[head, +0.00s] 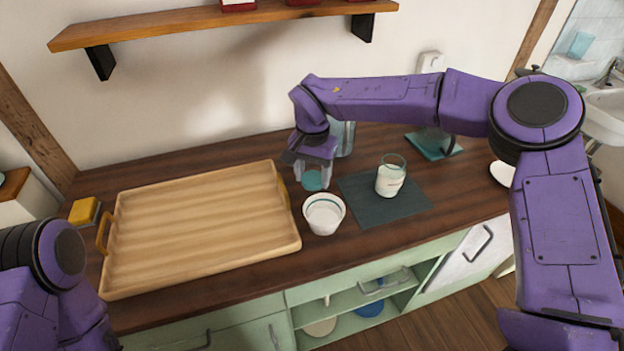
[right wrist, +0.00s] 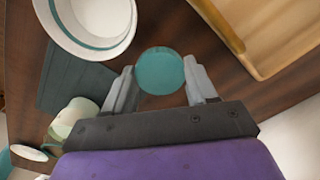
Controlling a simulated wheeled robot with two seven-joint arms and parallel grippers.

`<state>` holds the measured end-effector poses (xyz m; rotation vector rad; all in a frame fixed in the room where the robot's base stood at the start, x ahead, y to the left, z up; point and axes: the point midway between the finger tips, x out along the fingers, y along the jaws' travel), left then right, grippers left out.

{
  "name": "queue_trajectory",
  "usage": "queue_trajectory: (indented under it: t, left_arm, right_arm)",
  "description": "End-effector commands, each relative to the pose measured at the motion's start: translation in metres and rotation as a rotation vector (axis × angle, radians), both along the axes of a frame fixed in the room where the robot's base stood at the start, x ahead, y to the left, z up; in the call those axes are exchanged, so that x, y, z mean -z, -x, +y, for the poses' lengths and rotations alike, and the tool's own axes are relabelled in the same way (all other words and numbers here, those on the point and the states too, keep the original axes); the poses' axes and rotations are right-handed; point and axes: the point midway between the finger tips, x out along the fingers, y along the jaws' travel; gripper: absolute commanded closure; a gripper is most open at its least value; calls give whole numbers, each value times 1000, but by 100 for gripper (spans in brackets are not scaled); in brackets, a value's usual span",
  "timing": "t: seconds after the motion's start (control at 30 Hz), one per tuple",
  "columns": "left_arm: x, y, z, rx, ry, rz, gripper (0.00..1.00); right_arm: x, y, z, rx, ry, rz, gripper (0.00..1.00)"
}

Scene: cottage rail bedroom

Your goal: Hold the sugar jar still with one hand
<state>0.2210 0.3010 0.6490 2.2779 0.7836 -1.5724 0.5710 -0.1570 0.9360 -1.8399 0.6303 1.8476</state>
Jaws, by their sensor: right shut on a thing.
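My right gripper (head: 312,178) is on the worktop side of the white bowl, just behind it. Its fingers close around a small round thing with a flat teal top, which I take to be the sugar jar (head: 312,181). In the right wrist view the jar (right wrist: 160,71) sits between the two fingertips (right wrist: 159,84), with a finger on each side. Its body below the top is mostly hidden. My left gripper is out of view; only part of the left arm shows at lower left.
A white bowl (head: 324,228) stands close in front of the jar. A glass with white contents (head: 390,181) stands on a dark mat (head: 405,207) to the right. A wooden tray (head: 195,225) fills the left. A yellow block (head: 83,211) lies beyond it.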

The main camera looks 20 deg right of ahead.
Motion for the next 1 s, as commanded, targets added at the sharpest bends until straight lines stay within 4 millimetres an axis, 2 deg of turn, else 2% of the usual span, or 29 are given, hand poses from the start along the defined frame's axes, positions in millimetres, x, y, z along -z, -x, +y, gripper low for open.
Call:
queue_trajectory:
  t: [0.17, 0.33, 0.7, 0.73, 0.8, 1.0]
  left_arm:
    - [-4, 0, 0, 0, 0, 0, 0]
    - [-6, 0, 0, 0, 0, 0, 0]
    - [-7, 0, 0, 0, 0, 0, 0]
    - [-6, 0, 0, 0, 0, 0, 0]
    - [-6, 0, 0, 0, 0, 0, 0]
    - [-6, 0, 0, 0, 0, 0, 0]
  right_arm:
    - [14, -12, 1, 1, 1, 1, 80]
    - [43, -12, 1, 1, -1, 1, 80]
    - [49, -12, 1, 0, -1, -1, 80]
    - [49, -12, 1, 0, 0, -1, 37]
    - [49, -12, 1, 0, 0, -1, 18]
    - [49, -12, 0, 0, -1, -1, 18]
